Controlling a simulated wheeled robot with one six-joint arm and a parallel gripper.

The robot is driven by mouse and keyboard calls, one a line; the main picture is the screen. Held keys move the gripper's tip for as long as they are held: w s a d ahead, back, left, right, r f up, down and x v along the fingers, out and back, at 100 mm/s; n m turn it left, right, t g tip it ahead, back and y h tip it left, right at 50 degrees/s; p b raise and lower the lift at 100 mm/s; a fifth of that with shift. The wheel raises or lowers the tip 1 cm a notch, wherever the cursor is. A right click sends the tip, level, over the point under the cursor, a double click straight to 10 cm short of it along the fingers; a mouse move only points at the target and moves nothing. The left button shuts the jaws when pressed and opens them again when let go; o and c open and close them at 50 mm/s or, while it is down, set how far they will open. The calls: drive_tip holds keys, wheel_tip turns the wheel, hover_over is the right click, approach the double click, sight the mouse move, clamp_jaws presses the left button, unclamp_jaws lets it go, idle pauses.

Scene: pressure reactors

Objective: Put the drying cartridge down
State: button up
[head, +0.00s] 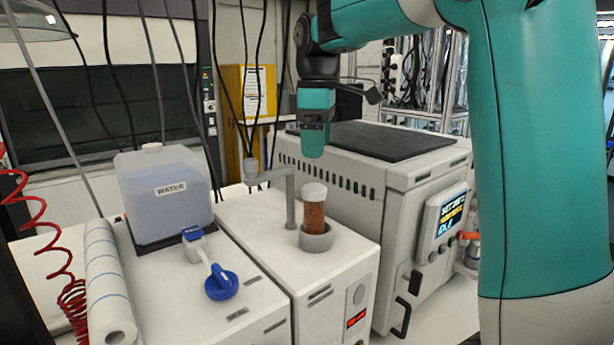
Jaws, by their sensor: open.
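The drying cartridge (315,213) is a clear cylinder with orange-brown filling and a white cap. It stands upright in a grey round holder (316,238) on top of a white box-shaped unit (270,230). My gripper (313,150) is open and empty, pointing down above the cartridge's cap with a gap between them. The fingers show nearly edge-on, so the space between them is hidden.
A grey bracket arm (272,177) rises just left of the cartridge. A larger unit with a screen (447,217) and dark top mat stands behind right. A water canister (163,195), a blue-handled part (221,283) and a paper roll (106,290) are at left.

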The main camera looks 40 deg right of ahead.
drive_tip(key=s+a+f+y, duration=0.1)
drive_tip(key=s+a+f, duration=0.3)
drive_tip(key=s+a, duration=0.3)
drive_tip(key=s+a+f+y, duration=0.1)
drive_tip(key=s+a+f, duration=0.3)
drive_tip(key=s+a, duration=0.3)
drive_tip(key=s+a+f+m+y, duration=0.1)
drive_tip(key=s+a+f+y, duration=0.1)
drive_tip(key=s+a+f, duration=0.3)
drive_tip(key=s+a, duration=0.3)
drive_tip(key=shift+a, duration=0.25)
drive_tip(key=shift+s, duration=0.1)
